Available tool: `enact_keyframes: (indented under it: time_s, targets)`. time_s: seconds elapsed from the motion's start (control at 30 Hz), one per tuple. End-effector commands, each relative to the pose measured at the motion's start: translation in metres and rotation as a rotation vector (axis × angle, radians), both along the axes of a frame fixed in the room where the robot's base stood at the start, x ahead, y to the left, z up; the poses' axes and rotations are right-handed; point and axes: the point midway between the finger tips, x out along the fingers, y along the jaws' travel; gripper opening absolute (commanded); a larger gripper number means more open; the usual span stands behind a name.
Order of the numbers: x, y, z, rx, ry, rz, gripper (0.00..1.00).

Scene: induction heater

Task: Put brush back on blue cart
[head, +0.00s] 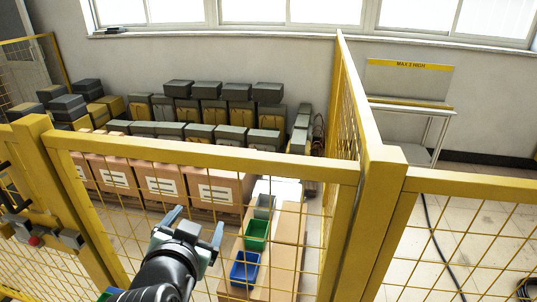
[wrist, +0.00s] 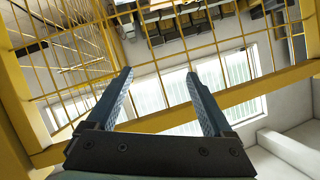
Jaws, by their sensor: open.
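My gripper (head: 194,222) is open and empty in the head view, raised in front of the yellow mesh fence. In the wrist view my gripper (wrist: 157,82) shows two blue-grey fingers spread wide with nothing between them. I cannot make out a brush or a blue cart in either view.
A yellow mesh fence (head: 205,161) stands close in front, with a thick post (head: 358,215) right of my gripper. Behind it are cardboard boxes (head: 217,190), a green bin (head: 256,234) and a blue bin (head: 244,268). A rack (head: 408,108) with a yellow sign stands at the right wall.

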Motion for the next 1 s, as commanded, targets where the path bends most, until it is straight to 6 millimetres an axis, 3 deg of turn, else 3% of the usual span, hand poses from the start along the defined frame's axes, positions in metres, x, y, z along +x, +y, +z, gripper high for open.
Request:
enact_keyframes:
  time_s: [0.03, 0.13, 0.2, 0.3, 0.43, 0.5, 0.63, 1.0]
  targets:
    - [0.006, -0.014, 0.045, -0.006, -0.119, 0.01, 0.86]
    - [0.004, -0.039, 0.131, -0.05, -0.357, 0.027, 0.86]
    - [-0.009, -0.059, 0.188, -0.098, -0.524, 0.022, 0.86]
    - [-0.039, -0.085, 0.263, -0.181, -0.753, -0.006, 0.86]
    - [-0.088, -0.11, 0.333, -0.288, -0.992, -0.06, 0.86]
    - [-0.111, -0.118, 0.358, -0.336, -1.085, -0.089, 0.86]
    - [-0.137, -0.126, 0.381, -0.39, -1.181, -0.122, 0.86]
    - [-0.143, -0.127, 0.385, -0.402, -1.201, -0.13, 0.86]
